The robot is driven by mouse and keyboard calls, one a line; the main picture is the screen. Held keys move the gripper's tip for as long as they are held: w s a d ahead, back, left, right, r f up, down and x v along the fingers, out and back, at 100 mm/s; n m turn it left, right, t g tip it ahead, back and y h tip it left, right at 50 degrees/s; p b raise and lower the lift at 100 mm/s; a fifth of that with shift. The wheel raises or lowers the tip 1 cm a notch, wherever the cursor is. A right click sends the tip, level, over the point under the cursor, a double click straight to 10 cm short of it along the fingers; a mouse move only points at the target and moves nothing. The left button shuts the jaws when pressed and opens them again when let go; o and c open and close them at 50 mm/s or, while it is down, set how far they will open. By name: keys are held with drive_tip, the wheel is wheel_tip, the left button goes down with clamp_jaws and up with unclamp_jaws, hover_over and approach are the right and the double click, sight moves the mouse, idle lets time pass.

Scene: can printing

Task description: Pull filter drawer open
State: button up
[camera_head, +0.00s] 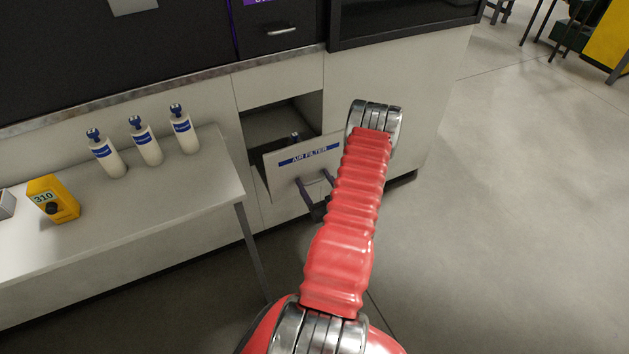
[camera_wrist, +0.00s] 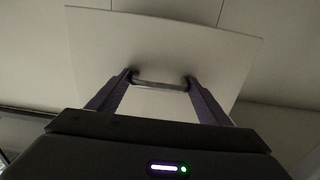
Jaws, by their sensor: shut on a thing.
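The filter drawer (camera_head: 283,172) has a pale front with a blue "AIR FILTER" label and stands out from the cabinet, partly open. Its front tilts in the head view, and a dark opening shows behind it. In the wrist view the drawer front (camera_wrist: 180,45) fills the upper middle, with a metal bar handle (camera_wrist: 160,86) across it. My gripper (camera_wrist: 160,80) has a finger at each end of the handle and is shut on it. In the head view my gripper (camera_head: 313,183) is at the drawer front, partly hidden behind my red arm.
A white table (camera_head: 215,190) stands left of the drawer, close to it. It bears several white bottles (camera_head: 145,142) with blue labels and a yellow device (camera_head: 53,199) marked 310. A dark drawer with a handle (camera_head: 281,30) is above. Open floor (camera_head: 500,220) lies to the right.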

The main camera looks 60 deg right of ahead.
drive_tip(key=o, duration=1.5)
drive_tip(key=v, duration=1.3)
drive_tip(key=shift+s+a, duration=0.25)
drive_tip(key=shift+s, duration=0.05)
drive_tip(key=shift+f, duration=0.15)
